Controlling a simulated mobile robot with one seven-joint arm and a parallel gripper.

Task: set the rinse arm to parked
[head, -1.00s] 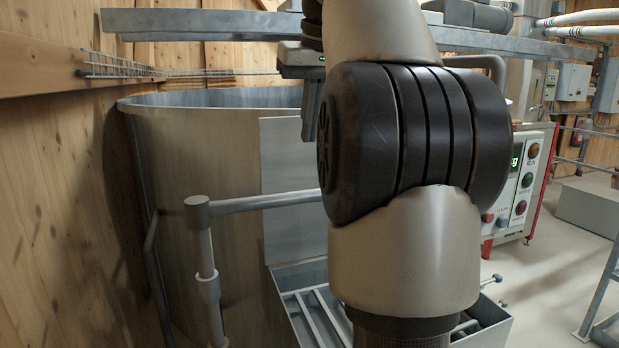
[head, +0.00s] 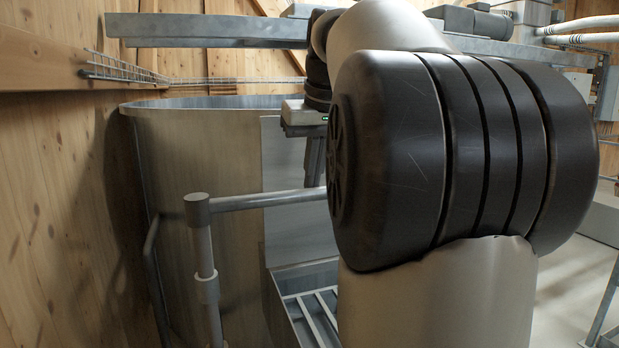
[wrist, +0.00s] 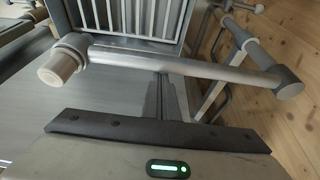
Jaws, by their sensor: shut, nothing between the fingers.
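The rinse arm appears to be the grey round bar (head: 265,200) that runs right from the capped top of an upright post (head: 205,245), in front of the large metal tub. In the wrist view the bar (wrist: 185,65) crosses the upper part, with a pale round end piece at left and the post's cap at right. My gripper (head: 314,180) is shut and empty, pointing down close to the bar. Its fingers (wrist: 162,80) end beside the bar in the wrist view; I cannot tell whether they touch. My arm hides the bar's far end in the head view.
The tub (head: 190,190) stands behind the bar. A tray with a slatted grate (head: 312,312) lies below it. A wooden wall (head: 55,200) closes the left side. A metal beam (head: 210,28) spans above. Open floor shows at right.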

